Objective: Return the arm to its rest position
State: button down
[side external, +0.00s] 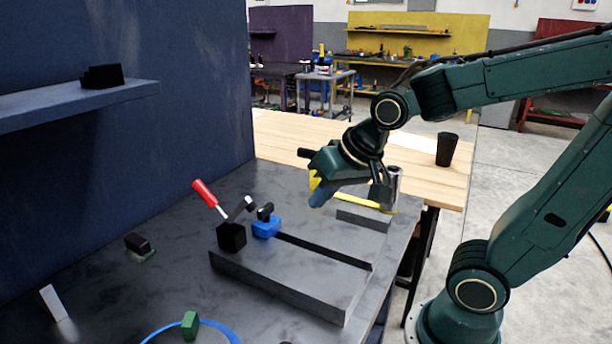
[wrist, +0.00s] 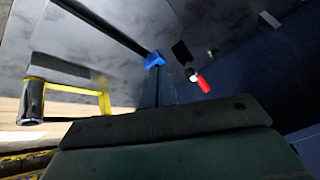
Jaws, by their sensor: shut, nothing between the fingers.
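My gripper (side external: 321,196) is dark green with bluish fingers. It is shut and empty, held above the back part of the grey table (side external: 180,280). In the wrist view its closed fingers (wrist: 158,88) point towards the blue block, apparently with nothing between them. The rest of my arm reaches in from the right, bent at the elbow. No rest position is marked in either view.
A yellow frame (wrist: 75,90) and a metal cylinder (wrist: 33,100) stand close by. A black cup (side external: 446,149) stands on the wooden bench (side external: 285,135).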

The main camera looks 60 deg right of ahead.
jog(key=s+r+n, duration=0.2)
jog(key=s+n, duration=0.3)
jog(key=s, duration=0.4)
jog(key=shift+s+a+r+g, duration=0.15)
jog(key=shift+s+a+g, duration=0.1)
jog(key=shift+a+g, duration=0.15)
